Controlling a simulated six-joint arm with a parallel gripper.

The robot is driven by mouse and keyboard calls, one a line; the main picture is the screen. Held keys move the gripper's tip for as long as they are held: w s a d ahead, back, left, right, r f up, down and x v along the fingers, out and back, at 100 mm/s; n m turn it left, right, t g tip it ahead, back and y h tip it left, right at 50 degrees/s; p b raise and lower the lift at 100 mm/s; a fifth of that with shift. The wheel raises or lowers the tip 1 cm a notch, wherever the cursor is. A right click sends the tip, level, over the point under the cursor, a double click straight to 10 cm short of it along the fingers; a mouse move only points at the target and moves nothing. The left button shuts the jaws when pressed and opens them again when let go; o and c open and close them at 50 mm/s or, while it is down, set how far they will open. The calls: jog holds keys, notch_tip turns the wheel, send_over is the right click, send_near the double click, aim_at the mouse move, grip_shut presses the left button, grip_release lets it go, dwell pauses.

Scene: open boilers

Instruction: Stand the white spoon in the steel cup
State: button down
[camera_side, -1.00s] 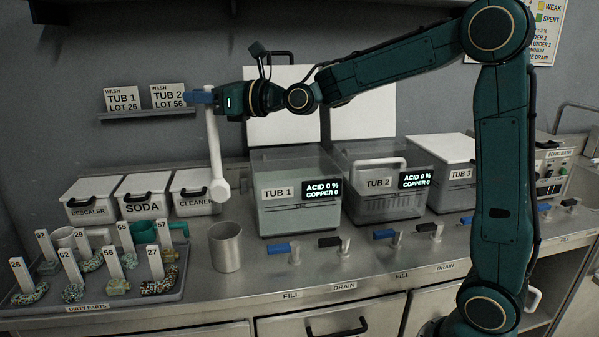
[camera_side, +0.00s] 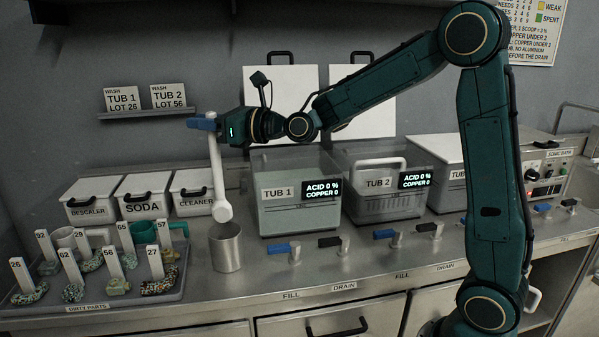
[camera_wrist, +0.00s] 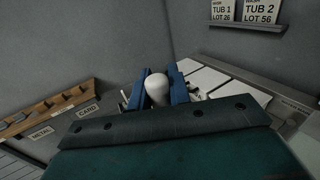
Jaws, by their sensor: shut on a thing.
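The white spoon (camera_side: 217,170) hangs nearly upright in my gripper (camera_side: 203,123), with its broad end (camera_side: 222,211) down. My gripper is shut on the spoon's upper end. In the wrist view the rounded white end of the spoon (camera_wrist: 157,88) shows between the two blue fingers (camera_wrist: 160,90). The steel cup (camera_side: 225,249) stands upright on the steel counter. In the side view the spoon's lower end appears just above the cup's rim, slightly left of its middle. I cannot tell how well they line up in depth.
A tray (camera_side: 100,304) of numbered dirty parts lies left of the cup. Three white bins (camera_side: 143,198) stand behind it. Tub 1 (camera_side: 297,200) and Tub 2 (camera_side: 382,187) stand right, with valve handles (camera_side: 283,249) in front. Counter around the cup is bare.

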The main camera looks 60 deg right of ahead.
aim_at(220, 159)
jog(key=shift+f, duration=3.85)
jog(key=c, duration=1.2)
grip_release()
jog(key=shift+c, duration=0.2)
jog(key=shift+s, duration=0.1)
jog(key=v, duration=1.3)
jog(key=shift+s, duration=0.25)
